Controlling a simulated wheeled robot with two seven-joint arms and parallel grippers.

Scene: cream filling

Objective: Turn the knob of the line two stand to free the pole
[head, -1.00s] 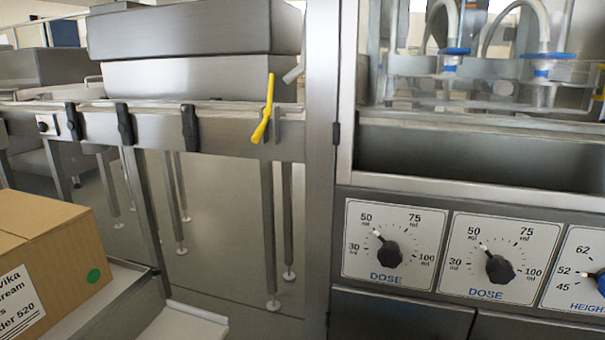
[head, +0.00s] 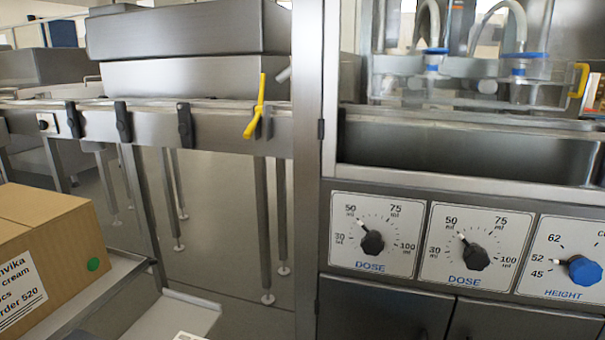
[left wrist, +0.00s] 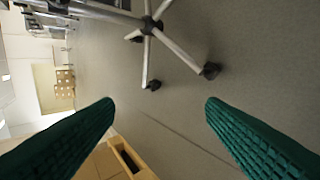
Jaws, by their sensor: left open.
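In the left wrist view, a wheeled stand base (left wrist: 150,25) with metal legs and black castors stands on the grey floor near the top. I cannot tell whether it belongs to the line two stand, and I see no stand knob or pole that I can name for sure. My left gripper (left wrist: 160,108) shows two green ribbed fingers, open and empty, apart from the base. Neither gripper shows in the head view, and my right gripper is in no view.
In the head view, a filling machine with black dose knobs (head: 372,242) and a blue height knob (head: 584,270) stands at right. A conveyor with a yellow lever (head: 256,112) is at left. A cardboard box (head: 45,250) sits at lower left. Floor shows between them.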

